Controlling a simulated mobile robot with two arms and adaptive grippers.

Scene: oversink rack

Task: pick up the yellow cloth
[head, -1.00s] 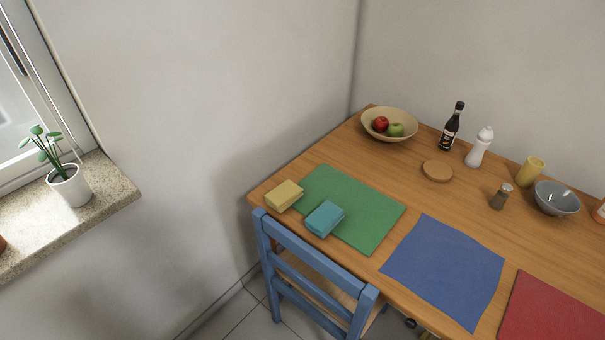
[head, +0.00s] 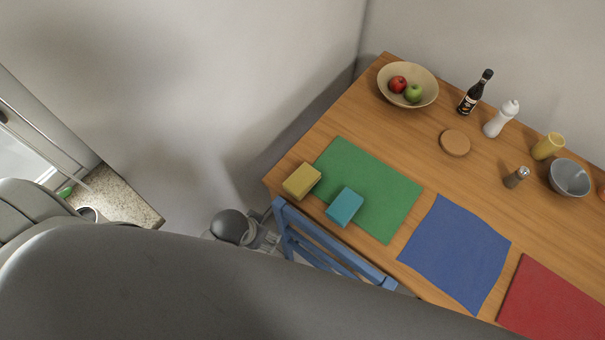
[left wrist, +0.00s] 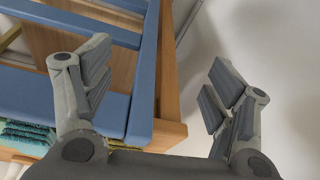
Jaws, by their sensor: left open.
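The yellow cloth (head: 301,181), a thick folded block, lies at the table's left corner, beside the green mat (head: 345,165). A similar teal cloth (head: 345,207) lies to its right, partly on the mat. My left gripper (head: 268,238) is low beside the chair, below and left of the yellow cloth and apart from it. In the left wrist view its two fingers (left wrist: 160,95) are spread with nothing between them. My right gripper is not in view.
A blue chair (head: 310,250) stands against the table's near edge, close to my left gripper. A wall lies left of the table (head: 425,170). Blue (head: 457,255) and red (head: 555,300) mats lie to the right. A fruit bowl (head: 431,92) stands at the back.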

